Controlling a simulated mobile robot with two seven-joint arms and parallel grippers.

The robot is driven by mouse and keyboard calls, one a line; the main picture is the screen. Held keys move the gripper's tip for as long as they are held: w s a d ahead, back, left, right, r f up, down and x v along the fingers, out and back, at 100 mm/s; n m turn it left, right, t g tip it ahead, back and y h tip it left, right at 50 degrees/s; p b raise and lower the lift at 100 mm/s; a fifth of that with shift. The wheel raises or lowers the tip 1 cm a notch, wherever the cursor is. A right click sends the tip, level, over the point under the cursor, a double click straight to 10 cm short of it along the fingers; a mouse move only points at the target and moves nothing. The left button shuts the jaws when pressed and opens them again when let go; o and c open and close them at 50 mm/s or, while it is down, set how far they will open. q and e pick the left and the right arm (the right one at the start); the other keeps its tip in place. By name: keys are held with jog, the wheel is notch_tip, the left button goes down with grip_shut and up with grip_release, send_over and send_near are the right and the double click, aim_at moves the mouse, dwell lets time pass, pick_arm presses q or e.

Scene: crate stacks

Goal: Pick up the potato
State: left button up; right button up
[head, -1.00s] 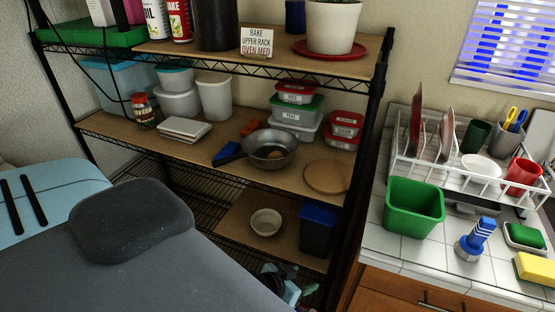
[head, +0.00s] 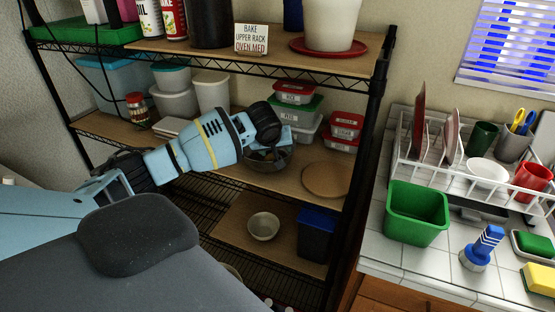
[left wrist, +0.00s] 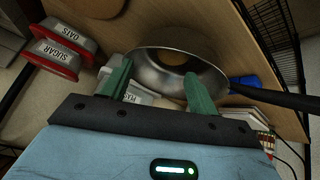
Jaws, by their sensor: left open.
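The potato (left wrist: 173,57) is a brown rounded shape inside the metal pan (left wrist: 150,75) in the left wrist view. The pan (head: 278,165) stands on the middle shelf in the head view, partly hidden by my left arm; I cannot make out the potato clearly there. My left gripper (left wrist: 158,72) is open, its two green fingers apart and pointing toward the pan, with nothing between them. The fingers overlap the pan's near rim in the picture; the remaining gap is hard to judge. My right gripper is not in view.
The upper shelf (head: 185,52) hangs close above my left arm. Lidded tubs (head: 297,108) stand behind the pan, and a round wooden board (head: 326,179) lies to its right. The pan's dark handle (left wrist: 285,97) sticks out right in the wrist view.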

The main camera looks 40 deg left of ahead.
aim_at(272, 157)
pick_arm(q)
jog(key=shift+s+a+n+g, duration=0.3)
jog(key=shift+a+g, duration=0.1)
jog(key=shift+a, duration=0.2)
jog(key=shift+s+a+r+g, duration=0.1)
jog(key=shift+s+a+g, duration=0.1)
jog(key=shift+g, duration=0.1)
jog(key=shift+d+b+x, duration=0.2)
jog(key=shift+b+x, duration=0.45)
jog(key=shift+x, duration=3.25)
jog(key=shift+w, duration=0.1)
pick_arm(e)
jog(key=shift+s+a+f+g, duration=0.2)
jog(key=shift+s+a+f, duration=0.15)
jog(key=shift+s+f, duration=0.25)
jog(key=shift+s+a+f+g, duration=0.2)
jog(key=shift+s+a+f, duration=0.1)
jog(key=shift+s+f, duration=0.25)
pick_arm(q)
jog(key=shift+c, duration=0.3)
jog(key=c, duration=0.7)
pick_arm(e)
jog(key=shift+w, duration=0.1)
pick_arm(q)
jog(key=shift+r, duration=0.1)
